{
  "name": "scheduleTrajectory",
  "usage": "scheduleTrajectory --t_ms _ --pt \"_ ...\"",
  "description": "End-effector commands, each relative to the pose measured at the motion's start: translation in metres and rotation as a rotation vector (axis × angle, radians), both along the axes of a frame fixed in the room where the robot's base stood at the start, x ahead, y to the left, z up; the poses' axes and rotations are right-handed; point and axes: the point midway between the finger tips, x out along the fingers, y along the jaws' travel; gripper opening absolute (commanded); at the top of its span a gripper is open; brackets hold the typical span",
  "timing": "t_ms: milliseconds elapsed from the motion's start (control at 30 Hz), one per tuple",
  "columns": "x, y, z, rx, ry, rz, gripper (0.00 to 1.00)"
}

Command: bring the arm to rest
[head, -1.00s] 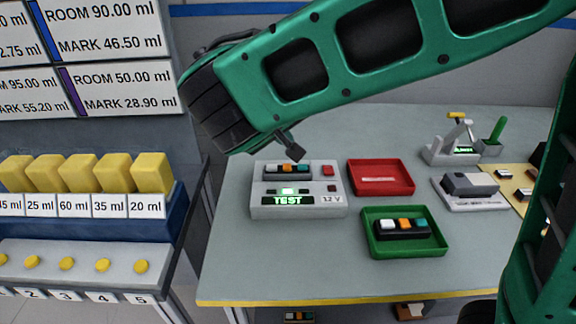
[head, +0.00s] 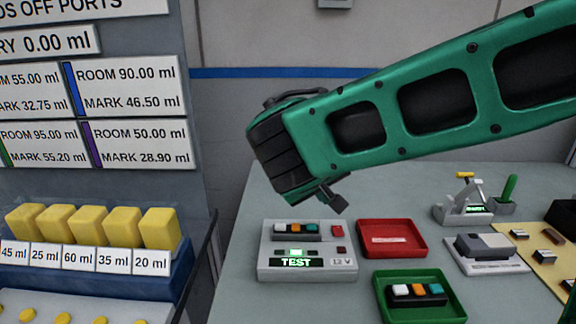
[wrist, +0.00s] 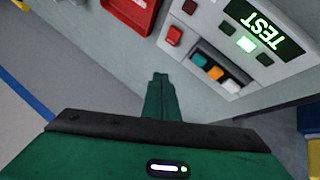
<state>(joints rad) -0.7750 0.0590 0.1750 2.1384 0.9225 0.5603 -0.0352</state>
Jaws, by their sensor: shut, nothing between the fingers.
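My green arm reaches in from the right in the head view. My gripper (head: 336,199) hangs above the back right of the grey test unit (head: 304,271), clear of it. In the wrist view the gripper (wrist: 160,78) has its fingers together and holds nothing. The test unit, also in the wrist view (wrist: 203,22), has a lit green TEST display, a lit green lamp and a red button. A module with white, orange and teal buttons (head: 297,230) sits in its slot.
A red tray (head: 419,252) with a pale label stands right of the tester. A green tray (head: 455,312) in front holds another three-button module (head: 417,294). A grey device (head: 487,249) and a small stand (head: 463,205) are farther right. Yellow blocks (head: 122,227) stand left.

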Motion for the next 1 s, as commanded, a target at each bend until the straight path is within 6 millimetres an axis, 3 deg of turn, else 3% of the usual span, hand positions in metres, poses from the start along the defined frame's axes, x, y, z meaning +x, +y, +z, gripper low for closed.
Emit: scheduleTrajectory --t_ms 33,200,367,500,700,900,1000 --pt "0.001 -0.035 0.000 0.014 0.024 -0.060 0.00" --pt "-0.019 -0.132 -0.011 0.073 0.124 -0.231 0.00" --pt "-0.058 -0.208 -0.023 0.149 0.215 -0.383 0.00" --pt "-0.104 -0.260 -0.034 0.231 0.288 -0.509 0.00" --pt "-0.179 -0.305 -0.050 0.372 0.378 -0.669 0.00" --pt "-0.244 -0.317 -0.063 0.515 0.439 -0.784 0.00" --pt "-0.264 -0.316 -0.067 0.564 0.455 -0.816 0.00"
